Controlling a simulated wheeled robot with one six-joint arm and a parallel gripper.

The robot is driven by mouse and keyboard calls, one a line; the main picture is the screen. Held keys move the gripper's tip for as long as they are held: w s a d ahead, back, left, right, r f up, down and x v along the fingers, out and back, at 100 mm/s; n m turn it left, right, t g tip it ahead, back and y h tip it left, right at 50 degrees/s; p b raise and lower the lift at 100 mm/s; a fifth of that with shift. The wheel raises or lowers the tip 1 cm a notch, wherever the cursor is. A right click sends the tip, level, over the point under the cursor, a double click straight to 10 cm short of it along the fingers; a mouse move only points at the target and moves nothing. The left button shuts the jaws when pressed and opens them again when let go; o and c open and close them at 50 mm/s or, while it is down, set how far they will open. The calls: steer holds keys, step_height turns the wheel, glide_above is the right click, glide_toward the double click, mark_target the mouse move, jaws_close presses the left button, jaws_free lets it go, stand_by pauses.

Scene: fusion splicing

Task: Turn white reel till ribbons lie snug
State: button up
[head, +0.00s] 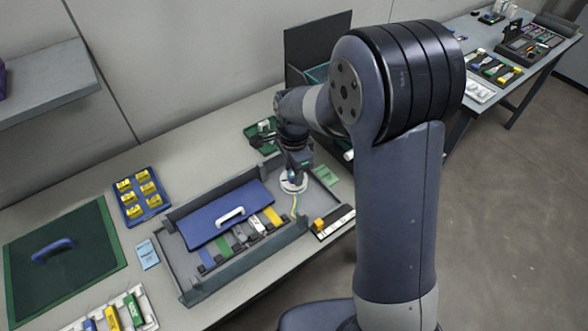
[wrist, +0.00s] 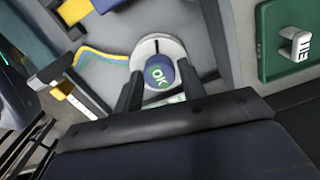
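The white reel (head: 293,186) sits at the right end of the grey tray (head: 262,253), below my gripper (head: 291,175). In the wrist view the white reel (wrist: 146,50) has a round blue hub with "OK" on it and a dark mark on its far rim. My gripper's two dark fingers (wrist: 161,92) stand apart on either side of the hub, over the reel. I cannot tell whether they touch the hub. Yellow and blue ribbons (wrist: 97,57) run in a curve from the reel's left side; in the head view the ribbons (head: 295,203) run toward the tray's front.
A blue panel with a white handle (head: 228,217) covers part of the tray. A green tray with a white piece (wrist: 294,47) lies to the right. A blue rack of yellow blocks (head: 141,196) and a green mat (head: 64,262) are at left.

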steer(key=o, duration=0.3)
step_height(320, 180, up, 11)
stand_by(0.5)
steer(key=shift+f, duration=0.1)
step_height(320, 180, down, 11)
steer(key=shift+r, duration=0.15)
steer(key=shift+n, duration=0.3)
stand_by(0.3)
